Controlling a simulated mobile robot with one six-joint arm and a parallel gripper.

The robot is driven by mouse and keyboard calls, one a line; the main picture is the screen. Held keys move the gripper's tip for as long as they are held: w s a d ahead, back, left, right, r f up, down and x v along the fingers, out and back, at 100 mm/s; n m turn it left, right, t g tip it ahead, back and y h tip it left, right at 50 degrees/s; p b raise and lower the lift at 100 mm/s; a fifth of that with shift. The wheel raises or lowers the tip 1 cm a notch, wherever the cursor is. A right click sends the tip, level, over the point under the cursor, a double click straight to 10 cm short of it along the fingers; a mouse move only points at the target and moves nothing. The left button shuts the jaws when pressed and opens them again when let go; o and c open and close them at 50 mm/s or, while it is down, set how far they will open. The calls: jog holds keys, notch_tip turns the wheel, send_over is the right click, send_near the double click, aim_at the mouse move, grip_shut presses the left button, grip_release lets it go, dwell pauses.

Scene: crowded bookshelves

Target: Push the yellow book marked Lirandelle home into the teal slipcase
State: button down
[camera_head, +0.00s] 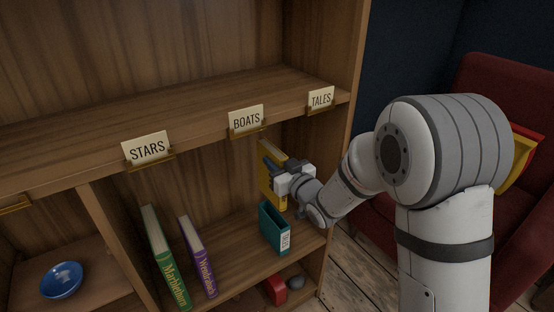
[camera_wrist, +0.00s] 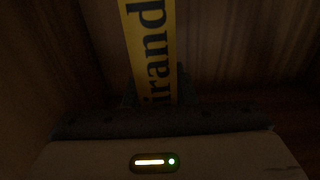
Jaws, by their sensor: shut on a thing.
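The yellow book (camera_head: 266,184) is in my gripper (camera_head: 277,180), above and a little behind the teal slipcase in the head view. In the wrist view its yellow spine (camera_wrist: 150,45) shows the dark letters "irand" and leans slightly. The gripper is shut on the book. The teal slipcase (camera_head: 272,231) stands on the lower shelf with its white label facing right of front. The book's lower end is partly hidden by the gripper and the slipcase, so I cannot tell whether it is inside the slipcase. The slipcase is not clearly visible in the wrist view.
A green book (camera_head: 166,262) and a purple book (camera_head: 198,257) lean on the same shelf, to the left. The upper shelf (camera_head: 190,108) with its label cards overhangs the gripper. A side panel (camera_head: 343,150) stands at right. A blue bowl (camera_head: 61,280) sits in the left bay.

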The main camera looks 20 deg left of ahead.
jog(key=shift+b, duration=0.35)
jog(key=shift+d+f+b, duration=0.1)
jog(key=shift+f+b, duration=0.15)
jog(key=shift+b, duration=0.05)
notch_tip(320, 180, down, 5)
jog(key=b, duration=0.5)
jog(key=shift+f, duration=0.15)
jog(key=shift+b, duration=0.85)
dwell(1.2)
dwell(0.3)
